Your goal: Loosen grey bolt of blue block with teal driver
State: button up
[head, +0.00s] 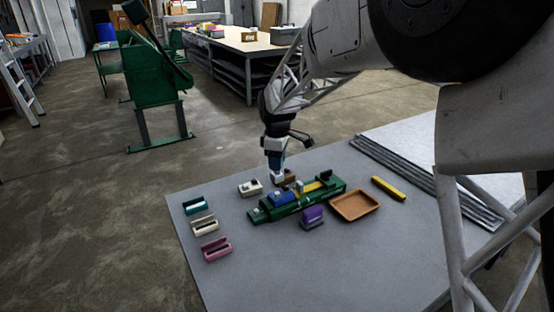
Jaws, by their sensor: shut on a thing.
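The blue block (285,198) sits in the green clamp fixture (290,210) on the grey table. A small grey piece (300,185), perhaps the grey bolt, stands by the block's right end; it is too small to be sure. My gripper (277,178) points down just behind the block. It is shut, and a teal-blue patch shows at it, which looks like the teal driver (283,160). The driver's tip is hidden, and I cannot tell whether it touches a bolt. A teal holder (196,206) lies at the table's left and looks empty.
A cream holder (205,226) and a pink one (217,250) lie at left. A white holder (250,188) and a brown block (290,179) are near my gripper. A purple block (312,216), an orange tray (355,206) and a yellow bar (388,188) lie right. The table's front is clear.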

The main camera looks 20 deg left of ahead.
aim_at(277, 173)
jog(key=shift+f, duration=2.3)
jog(key=shift+f, duration=0.95)
dwell(0.7)
jog(key=shift+n, duration=0.3)
jog(key=shift+n, duration=3.2)
